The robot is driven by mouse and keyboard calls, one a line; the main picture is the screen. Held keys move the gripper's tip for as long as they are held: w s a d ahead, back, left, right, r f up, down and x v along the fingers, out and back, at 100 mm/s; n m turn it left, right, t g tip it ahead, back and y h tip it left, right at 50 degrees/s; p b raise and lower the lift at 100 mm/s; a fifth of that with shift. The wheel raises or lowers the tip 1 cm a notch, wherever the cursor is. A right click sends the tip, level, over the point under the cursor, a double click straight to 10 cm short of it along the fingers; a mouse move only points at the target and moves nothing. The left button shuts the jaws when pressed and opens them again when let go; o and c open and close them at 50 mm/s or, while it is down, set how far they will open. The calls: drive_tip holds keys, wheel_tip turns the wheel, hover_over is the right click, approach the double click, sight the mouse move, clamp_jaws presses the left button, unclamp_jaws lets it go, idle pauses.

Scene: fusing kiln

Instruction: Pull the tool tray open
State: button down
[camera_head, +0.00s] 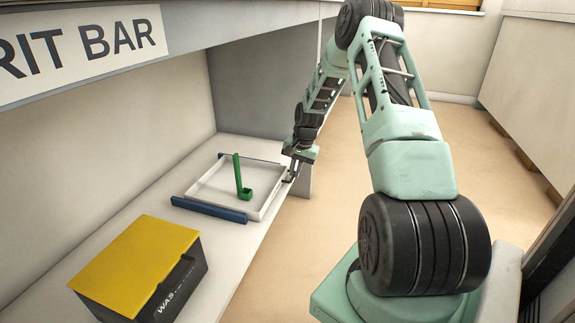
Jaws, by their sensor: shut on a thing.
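The tool tray (266,206) is a shallow white tray between two dark blue side rails (209,209), on a white shelf. A green L-shaped tool with a small cup-like foot (243,188) stands in it. My gripper (289,178) is at the tray's right-hand front side, low by its edge, and is shut on the tray's front part. The exact part held is small and partly hidden by the fingers.
A black box with a yellow lid (137,262) stands on the shelf nearer the camera. An overhead panel with a sign (80,48) hangs above the shelf. Bare floor (285,250) lies to the right of the shelf's front edge. A pale cabinet (535,90) stands at far right.

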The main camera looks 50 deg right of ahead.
drive_tip(key=s+d+p, duration=0.3)
drive_tip(key=s, duration=0.4)
drive_tip(key=s+d+p, duration=0.3)
drive_tip(key=s+p, duration=0.1)
drive_tip(key=s, duration=0.3)
drive_tip(key=shift+s, duration=0.15)
drive_tip(key=c, duration=1.5)
unclamp_jaws()
drive_tip(key=shift+r, duration=0.1)
drive_tip(key=s+r+p, duration=0.1)
drive_tip(key=r+p, duration=0.1)
drive_tip(key=r, duration=0.3)
drive_tip(key=s+r+p, duration=0.1)
drive_tip(key=r+p, duration=0.1)
drive_tip(key=r, duration=0.4)
drive_tip(key=s+d+r+p, duration=0.1)
drive_tip(key=r+p, duration=0.2)
drive_tip(key=r, duration=0.3)
drive_tip(key=shift+d, duration=0.1)
drive_tip(key=shift+s+f, duration=0.1)
